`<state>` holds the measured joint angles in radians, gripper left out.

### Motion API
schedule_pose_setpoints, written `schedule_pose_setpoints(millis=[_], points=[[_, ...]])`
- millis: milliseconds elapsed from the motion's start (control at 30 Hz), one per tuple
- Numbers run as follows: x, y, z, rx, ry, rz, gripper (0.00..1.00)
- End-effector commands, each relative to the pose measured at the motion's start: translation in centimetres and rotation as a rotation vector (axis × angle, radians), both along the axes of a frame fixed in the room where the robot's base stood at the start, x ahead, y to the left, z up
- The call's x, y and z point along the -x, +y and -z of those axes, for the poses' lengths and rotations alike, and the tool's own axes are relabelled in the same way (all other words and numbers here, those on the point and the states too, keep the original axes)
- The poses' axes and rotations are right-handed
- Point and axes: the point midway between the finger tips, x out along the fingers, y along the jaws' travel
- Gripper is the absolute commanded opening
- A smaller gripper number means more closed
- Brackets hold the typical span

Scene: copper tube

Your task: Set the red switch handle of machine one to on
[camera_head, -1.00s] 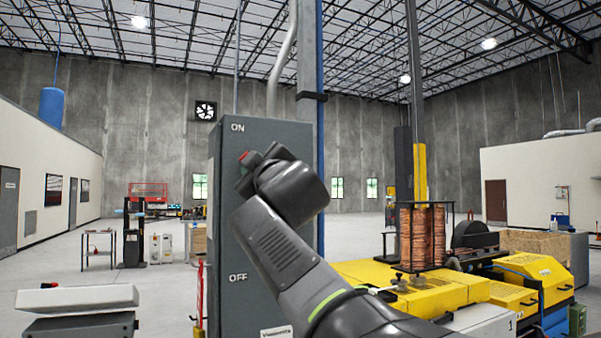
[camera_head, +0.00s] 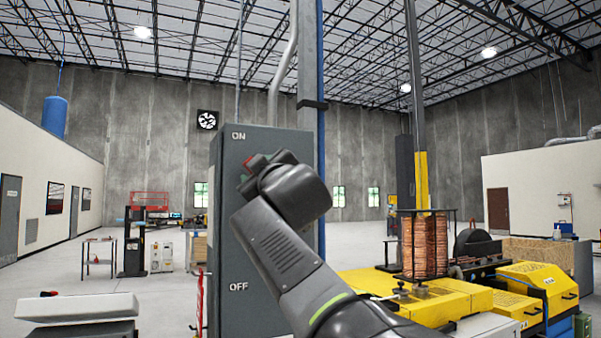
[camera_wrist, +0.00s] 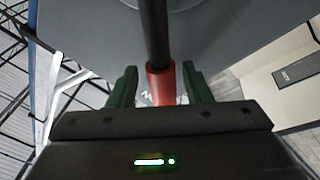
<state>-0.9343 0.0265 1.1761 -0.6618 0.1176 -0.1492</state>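The grey switch box of machine one (camera_head: 229,240) stands in the middle of the head view, with ON lettered near its top and OFF lower down. My gripper (camera_head: 247,173) is at the upper part of its front, near ON. Only a small bit of the red handle (camera_head: 249,161) shows there; my wrist hides the rest. In the wrist view, the red grip (camera_wrist: 161,84) on a black rod (camera_wrist: 154,35) lies between the green fingers of my gripper (camera_wrist: 160,88). The fingers are apart, with a narrow gap on each side of the grip.
A yellow machine (camera_head: 440,305) with copper coils (camera_head: 424,245) stands to the right of the box. A white-topped unit (camera_head: 80,307) is at the lower left. A grey post (camera_head: 307,80) rises behind the box. Open floor lies at the left.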

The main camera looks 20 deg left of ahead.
Motion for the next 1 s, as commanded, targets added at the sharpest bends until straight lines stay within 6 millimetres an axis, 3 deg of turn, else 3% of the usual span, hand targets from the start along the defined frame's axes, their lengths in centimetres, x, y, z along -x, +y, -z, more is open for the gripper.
schedule_pose_setpoints(millis=[333, 800, 1000], points=[[1.1, -1.3, 0.6, -0.001, -0.002, 0.0, 0.44], [7.0, -8.0, 3.2, -0.001, -0.002, -0.001, 0.44], [8.3, -9.7, 3.7, 0.0, 0.0, 0.0, 0.44]])
